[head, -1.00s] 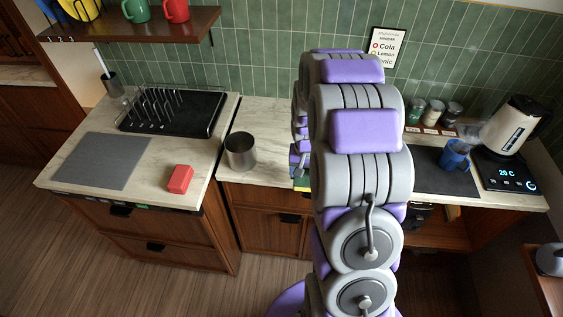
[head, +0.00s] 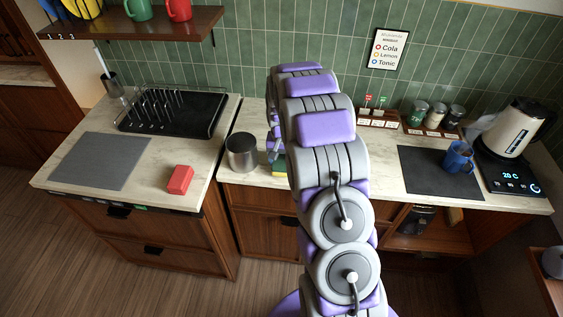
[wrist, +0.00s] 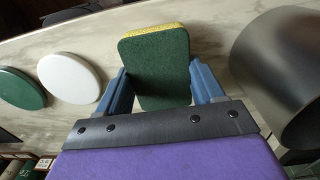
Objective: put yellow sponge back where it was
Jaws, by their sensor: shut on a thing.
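The sponge (wrist: 157,62) has a dark green scouring face and a yellow layer along its far edge. In the wrist view my gripper (wrist: 157,83) has its two blue fingers on either side of it, shut on it. In the head view a small green and yellow part of the sponge (head: 280,167) shows left of my arm, which hides most of it and the gripper. It is over the middle counter, to the right of the metal pot (head: 241,152). I cannot tell whether it touches the counter.
The pot also shows close on the right in the wrist view (wrist: 282,80). White (wrist: 69,78) and green (wrist: 20,88) discs lie to the left. A red block (head: 180,179) sits on the left counter. A blue mug (head: 458,157) and kettle (head: 513,128) stand right.

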